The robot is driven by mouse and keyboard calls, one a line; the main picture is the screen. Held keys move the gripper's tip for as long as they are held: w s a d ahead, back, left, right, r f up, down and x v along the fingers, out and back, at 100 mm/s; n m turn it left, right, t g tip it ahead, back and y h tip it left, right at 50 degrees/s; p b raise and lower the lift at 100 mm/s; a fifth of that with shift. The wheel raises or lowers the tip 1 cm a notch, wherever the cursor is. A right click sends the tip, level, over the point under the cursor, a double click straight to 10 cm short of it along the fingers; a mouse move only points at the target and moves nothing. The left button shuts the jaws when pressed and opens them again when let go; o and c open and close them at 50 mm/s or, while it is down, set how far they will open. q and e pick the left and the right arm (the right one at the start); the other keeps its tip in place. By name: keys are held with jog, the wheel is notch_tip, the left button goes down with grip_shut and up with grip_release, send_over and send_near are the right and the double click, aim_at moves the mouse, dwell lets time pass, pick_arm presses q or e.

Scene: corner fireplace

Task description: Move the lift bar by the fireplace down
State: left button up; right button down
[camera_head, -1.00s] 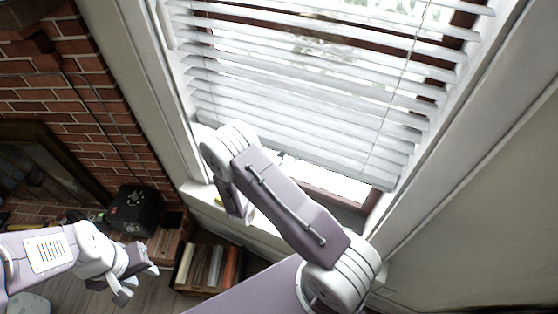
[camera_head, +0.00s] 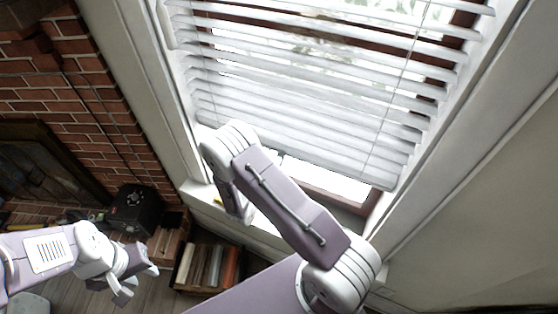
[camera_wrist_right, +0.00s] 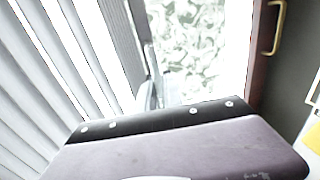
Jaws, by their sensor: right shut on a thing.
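The lift bar (camera_wrist_right: 128,45) is the bottom rail of the white slatted blind (camera_head: 310,95) on the window. The blind covers most of the window, with a bright gap under its lower edge. In the right wrist view the grey bar runs beside the slats at upper centre. My right gripper (camera_wrist_right: 152,80) is shut on the bar; in the head view my own forearm hides most of it. My left gripper (camera_head: 138,283) is open and empty at the lower left, away from the blind.
A brick fireplace wall (camera_head: 85,95) stands at the left, with a black box (camera_head: 135,210) below. A crate of books (camera_head: 207,266) stands on the floor. Below the blind are a brown window frame (camera_head: 335,200) and the white sill. A brass handle (camera_wrist_right: 275,30) shows at right.

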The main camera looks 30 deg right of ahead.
notch_tip(320, 180, down, 32)
jog(key=b, duration=3.2)
jog(key=shift+f+b, duration=0.1)
jog(key=shift+b, duration=0.3)
jog(key=c, duration=1.5)
grip_release()
jog(key=shift+s+r, duration=0.1)
jog(key=shift+r, duration=0.1)
